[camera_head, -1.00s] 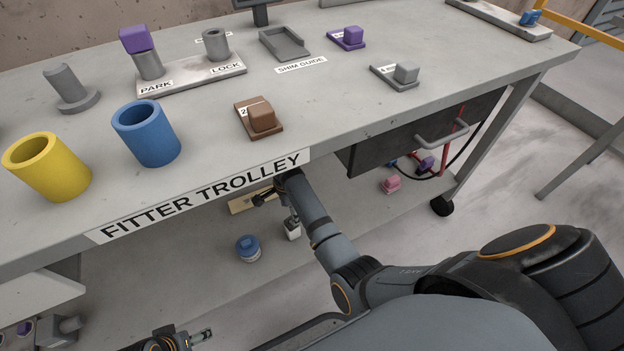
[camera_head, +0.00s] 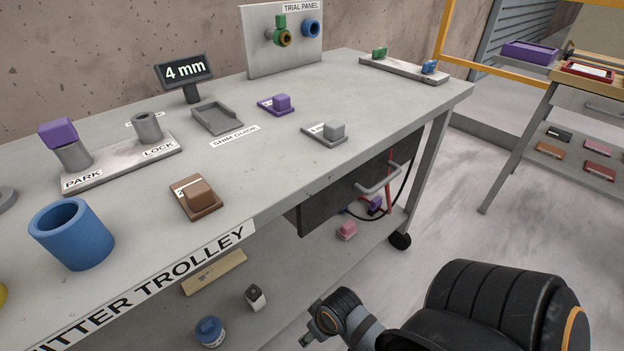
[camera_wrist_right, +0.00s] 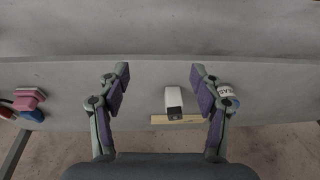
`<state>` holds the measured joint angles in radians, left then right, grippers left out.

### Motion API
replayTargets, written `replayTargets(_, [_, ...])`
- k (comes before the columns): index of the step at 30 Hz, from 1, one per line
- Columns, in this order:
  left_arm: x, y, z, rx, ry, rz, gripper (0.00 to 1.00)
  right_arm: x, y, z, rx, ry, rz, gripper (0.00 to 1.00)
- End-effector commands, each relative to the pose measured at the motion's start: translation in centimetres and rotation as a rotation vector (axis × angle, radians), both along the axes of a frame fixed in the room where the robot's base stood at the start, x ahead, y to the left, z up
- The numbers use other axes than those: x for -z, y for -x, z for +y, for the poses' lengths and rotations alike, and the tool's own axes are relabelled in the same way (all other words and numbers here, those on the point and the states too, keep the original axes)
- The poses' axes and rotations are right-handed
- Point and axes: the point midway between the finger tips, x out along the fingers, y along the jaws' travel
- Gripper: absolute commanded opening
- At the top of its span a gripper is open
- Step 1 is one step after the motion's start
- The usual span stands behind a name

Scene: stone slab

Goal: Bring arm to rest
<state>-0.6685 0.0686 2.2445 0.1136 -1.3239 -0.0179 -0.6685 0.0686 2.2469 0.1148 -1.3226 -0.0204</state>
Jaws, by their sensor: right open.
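My right gripper (camera_wrist_right: 160,78) is open in the right wrist view, its two purple-padded fingers wide apart and nothing held between them. Beyond the fingers a small white container (camera_wrist_right: 174,101) and a yellowish strip (camera_wrist_right: 178,119) show, apart from the fingers. My left gripper is in neither view.
The fitter trolley (camera_head: 270,190) carries a blue cup (camera_head: 72,235), a brown block (camera_head: 196,192) and a 4 mm display (camera_head: 185,72). Its lower shelf holds a blue-lidded jar (camera_head: 210,331) and a pink block (camera_head: 346,229). Open floor (camera_head: 480,235) lies to the right.

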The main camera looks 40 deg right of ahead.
Motion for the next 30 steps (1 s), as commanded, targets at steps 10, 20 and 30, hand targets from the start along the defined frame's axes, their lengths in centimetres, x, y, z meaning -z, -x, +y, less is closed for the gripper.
replayTargets(10, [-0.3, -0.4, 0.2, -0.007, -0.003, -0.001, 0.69, -0.1, -0.1, -0.2, 0.008, 0.005, 0.008, 0.65])
replayTargets(20, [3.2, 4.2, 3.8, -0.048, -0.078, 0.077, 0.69, 3.3, 4.4, -3.8, 0.051, 0.080, 0.081, 0.65])
replayTargets(30, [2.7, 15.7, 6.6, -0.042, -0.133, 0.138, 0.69, 2.8, 15.8, -6.6, 0.045, 0.134, 0.142, 0.65])
